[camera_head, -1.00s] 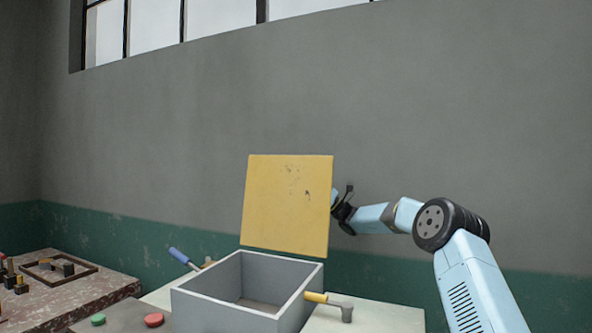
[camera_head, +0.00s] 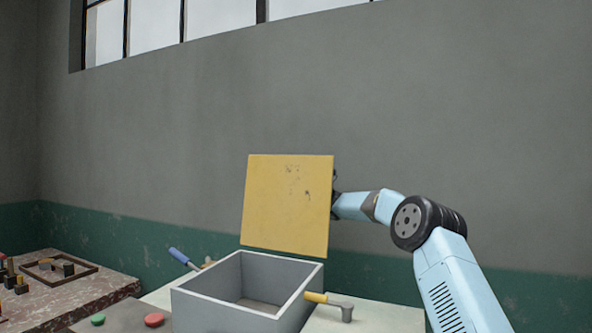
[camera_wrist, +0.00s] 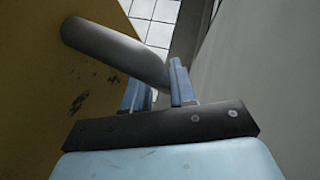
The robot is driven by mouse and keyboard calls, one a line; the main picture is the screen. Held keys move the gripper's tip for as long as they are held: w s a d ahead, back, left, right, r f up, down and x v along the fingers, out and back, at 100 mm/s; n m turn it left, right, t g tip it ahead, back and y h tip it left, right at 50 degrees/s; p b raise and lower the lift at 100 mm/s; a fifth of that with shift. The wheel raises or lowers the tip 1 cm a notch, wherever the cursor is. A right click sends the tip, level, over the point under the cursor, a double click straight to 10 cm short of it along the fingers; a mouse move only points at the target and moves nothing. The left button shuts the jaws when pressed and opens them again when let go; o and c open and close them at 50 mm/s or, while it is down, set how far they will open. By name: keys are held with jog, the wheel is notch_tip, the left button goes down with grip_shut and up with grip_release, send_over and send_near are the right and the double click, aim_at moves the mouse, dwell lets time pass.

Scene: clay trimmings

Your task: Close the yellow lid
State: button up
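The yellow lid (camera_head: 288,205) stands open, nearly upright, at the back edge of the grey box (camera_head: 225,313). The box's open top shows an inside that looks empty. My gripper is hidden behind the lid's right side in the head view, and my arm reaches there from the right. The lid (camera_wrist: 35,90) fills the left of that view. A grey rod (camera_wrist: 110,48) slants out from the lid side towards the fingertips; I cannot tell whether they touch.
A green button (camera_head: 98,319) and a red button (camera_head: 154,319) are in front left. A grey wall (camera_head: 450,120) stands behind.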

grip_shut()
jog(key=shift+f, duration=0.1)
